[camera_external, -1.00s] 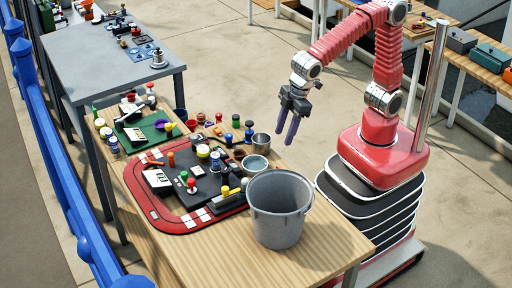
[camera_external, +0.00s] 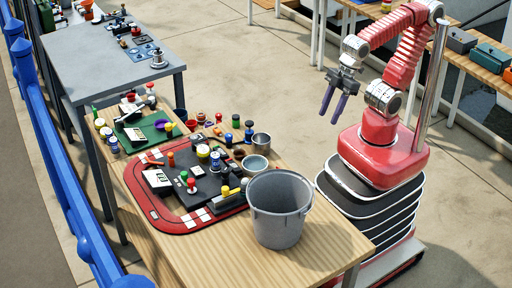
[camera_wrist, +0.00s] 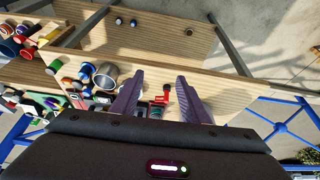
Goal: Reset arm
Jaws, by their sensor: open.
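My gripper (camera_external: 334,106) is open and empty, its two purple fingers apart and pointing down. In the external view it hangs in the air to the right of the wooden table (camera_external: 335,228), over bare floor. My red arm (camera_external: 398,50) is folded up above its red base. In the wrist view the two purple fingers of my gripper (camera_wrist: 160,98) stand apart, with table edges and small objects in the background between and beyond them.
A grey bucket (camera_external: 279,222) stands at the table's near end. A red-rimmed tray (camera_external: 150,205) with several small coloured pieces lies left of it. A metal post (camera_external: 433,75) rises beside my base. A blue railing (camera_external: 62,165) runs along the left.

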